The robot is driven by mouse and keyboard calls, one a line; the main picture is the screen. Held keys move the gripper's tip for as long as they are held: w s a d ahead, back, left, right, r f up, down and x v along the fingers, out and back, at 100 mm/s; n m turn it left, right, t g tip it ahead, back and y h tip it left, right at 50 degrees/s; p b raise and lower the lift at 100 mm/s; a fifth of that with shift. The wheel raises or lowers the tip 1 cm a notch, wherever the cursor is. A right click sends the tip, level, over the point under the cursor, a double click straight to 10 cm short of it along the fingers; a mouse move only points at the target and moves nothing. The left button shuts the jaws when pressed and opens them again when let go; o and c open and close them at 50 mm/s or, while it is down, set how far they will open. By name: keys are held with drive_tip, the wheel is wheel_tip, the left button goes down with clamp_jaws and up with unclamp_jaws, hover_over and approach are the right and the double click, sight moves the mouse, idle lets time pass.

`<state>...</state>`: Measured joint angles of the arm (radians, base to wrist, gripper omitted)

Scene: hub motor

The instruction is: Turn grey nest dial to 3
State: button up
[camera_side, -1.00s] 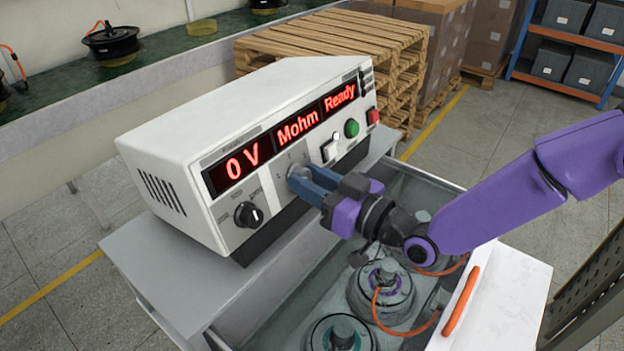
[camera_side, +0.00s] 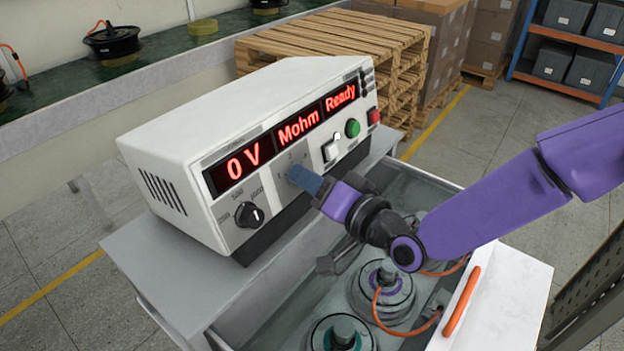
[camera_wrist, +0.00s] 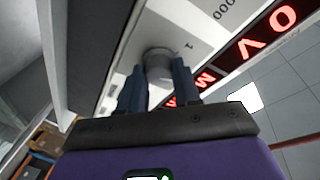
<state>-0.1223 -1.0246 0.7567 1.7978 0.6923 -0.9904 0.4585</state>
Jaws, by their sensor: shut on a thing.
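The white tester (camera_side: 210,130) stands on a grey bench, its red displays reading "0 V", "Mohm" and "Ready". My gripper (camera_side: 304,180) is at the front panel, its blue fingers shut on the grey dial, which they mostly hide in the side view. In the wrist view the grey dial (camera_wrist: 158,62) sits between the two fingertips (camera_wrist: 158,78), with a "1" printed beside it. In the side view "1" and "2" show near the dial. Its pointer is hidden, so I cannot tell its setting.
A black dial (camera_side: 249,214) is left of the grey one. A white switch (camera_side: 331,149), a green button (camera_side: 352,128) and a red button (camera_side: 373,116) are to the right. Below is an open drawer (camera_side: 497,300) with hub motors (camera_side: 384,285).

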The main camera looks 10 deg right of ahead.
drive_tip(key=shift+r+m+g+h, duration=0.1)
drive_tip(key=shift+m+g+h, duration=0.3)
drive_tip(key=shift+m, duration=1.95)
drive_tip(key=shift+r+m+g+h, duration=0.1)
drive_tip(key=shift+m+g+h, duration=0.3)
drive_tip(key=shift+m, duration=2)
drive_tip(key=shift+m+g+h, duration=0.2)
drive_tip(key=shift+m+g, duration=0.4)
drive_tip(key=shift+m, duration=1.75)
drive_tip(key=o, duration=1.1)
drive_tip(key=shift+c, duration=0.2)
drive_tip(key=v, duration=1.7)
drive_tip(key=shift+d, duration=0.2)
